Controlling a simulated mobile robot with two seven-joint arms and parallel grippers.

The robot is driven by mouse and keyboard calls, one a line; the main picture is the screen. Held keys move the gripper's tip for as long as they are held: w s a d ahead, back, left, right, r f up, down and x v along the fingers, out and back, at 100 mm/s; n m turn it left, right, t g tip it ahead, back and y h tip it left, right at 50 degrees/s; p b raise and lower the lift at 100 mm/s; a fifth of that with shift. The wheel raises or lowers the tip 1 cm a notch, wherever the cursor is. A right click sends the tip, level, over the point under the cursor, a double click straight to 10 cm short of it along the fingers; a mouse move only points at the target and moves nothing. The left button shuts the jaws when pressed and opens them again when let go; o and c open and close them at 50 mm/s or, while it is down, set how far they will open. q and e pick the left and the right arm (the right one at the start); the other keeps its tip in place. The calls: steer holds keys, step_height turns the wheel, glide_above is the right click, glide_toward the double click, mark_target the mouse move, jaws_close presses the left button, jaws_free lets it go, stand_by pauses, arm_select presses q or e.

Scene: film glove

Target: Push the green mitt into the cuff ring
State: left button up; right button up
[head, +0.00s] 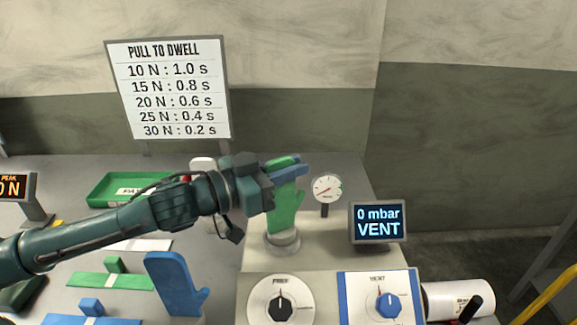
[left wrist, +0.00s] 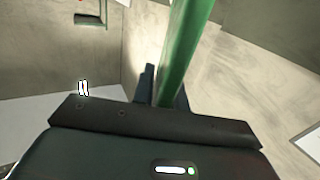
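The green mitt (head: 285,210) stands upright on the grey bench block in the head view, with its lower end at the grey cuff ring (head: 282,243). Whether its edge is inside the ring is too small to tell. My left gripper (head: 287,169) reaches across the top of the mitt from the left, with one finger in front of it. In the left wrist view the mitt shows as a green strip (left wrist: 186,50) between the two fingers (left wrist: 166,92), which appear closed on it. My right gripper is in neither view.
A pressure gauge (head: 327,188) and a screen reading "0 mbar VENT" (head: 378,222) stand right of the mitt. A blue mitt (head: 172,283) and a green tray (head: 105,190) are at left.

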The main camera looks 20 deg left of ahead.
arm_select(q)
steer(key=o, duration=0.4)
steer(key=shift+o, duration=0.2)
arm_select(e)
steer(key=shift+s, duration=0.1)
arm_select(q)
steer(key=b+v, duration=0.3)
steer(key=v, duration=0.4)
steer(key=shift+s, duration=0.2)
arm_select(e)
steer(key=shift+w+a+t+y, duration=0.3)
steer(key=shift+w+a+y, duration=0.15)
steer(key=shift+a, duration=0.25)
arm_select(q)
steer(key=shift+a, duration=0.15)
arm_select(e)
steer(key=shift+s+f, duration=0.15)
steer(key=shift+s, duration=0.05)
